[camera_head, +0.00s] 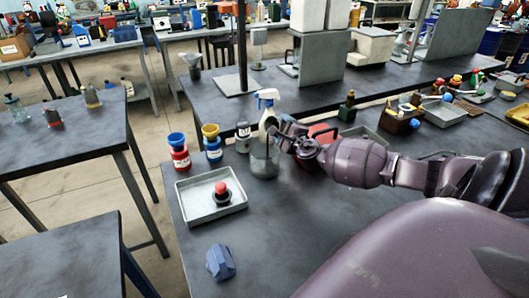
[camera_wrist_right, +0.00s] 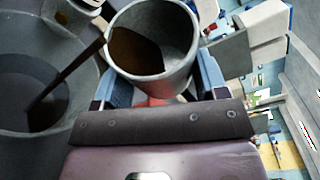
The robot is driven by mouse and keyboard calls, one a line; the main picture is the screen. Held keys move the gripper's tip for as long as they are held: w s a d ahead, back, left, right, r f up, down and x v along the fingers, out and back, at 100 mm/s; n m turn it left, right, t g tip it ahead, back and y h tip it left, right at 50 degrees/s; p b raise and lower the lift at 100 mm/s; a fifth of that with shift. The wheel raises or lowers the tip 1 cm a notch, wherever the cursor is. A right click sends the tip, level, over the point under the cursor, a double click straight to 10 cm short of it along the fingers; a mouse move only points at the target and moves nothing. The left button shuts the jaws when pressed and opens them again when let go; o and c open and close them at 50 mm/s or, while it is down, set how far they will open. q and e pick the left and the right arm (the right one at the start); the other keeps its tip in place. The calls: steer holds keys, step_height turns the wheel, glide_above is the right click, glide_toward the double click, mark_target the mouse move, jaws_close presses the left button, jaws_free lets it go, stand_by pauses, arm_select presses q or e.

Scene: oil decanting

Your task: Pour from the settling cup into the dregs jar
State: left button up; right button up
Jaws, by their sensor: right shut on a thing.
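My right gripper (camera_head: 290,136) reaches in from the right and is shut on the settling cup (camera_wrist_right: 185,55), a grey cup that lies between its fingers in the right wrist view. The cup is tilted and has dark oil inside. A dark stream runs from its lip down into the dregs jar (camera_wrist_right: 82,82), a wide grey vessel at the left of that view with dark liquid at its bottom. In the head view the jar (camera_head: 264,163) stands on the bench just below the gripper. The cup is hard to make out there. My left gripper is not in view.
A grey tray (camera_head: 187,206) holds a red-topped item. Red and blue containers with funnels (camera_head: 179,152), a grey can (camera_head: 243,138) and a white spray bottle (camera_head: 268,104) stand close to the jar. A crumpled blue thing (camera_head: 220,262) lies near the front. The bench between is clear.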

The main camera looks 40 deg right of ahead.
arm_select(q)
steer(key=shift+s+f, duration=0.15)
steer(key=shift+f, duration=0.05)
arm_select(e)
steer(key=shift+r, duration=0.1)
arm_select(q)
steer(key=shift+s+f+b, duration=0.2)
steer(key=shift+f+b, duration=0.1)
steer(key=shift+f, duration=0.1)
arm_select(e)
steer(key=shift+n, duration=0.3)
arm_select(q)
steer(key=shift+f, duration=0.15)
arm_select(e)
steer(key=shift+r+t, duration=0.15)
steer(key=shift+t, duration=0.15)
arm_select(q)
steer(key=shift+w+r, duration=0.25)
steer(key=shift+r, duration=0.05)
arm_select(e)
steer(key=shift+a+r+n, duration=0.15)
steer(key=shift+a+n, duration=0.15)
steer(key=shift+n, duration=0.2)
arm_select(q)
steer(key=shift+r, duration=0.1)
arm_select(e)
steer(key=shift+a+r, duration=0.1)
steer(key=shift+a, duration=0.1)
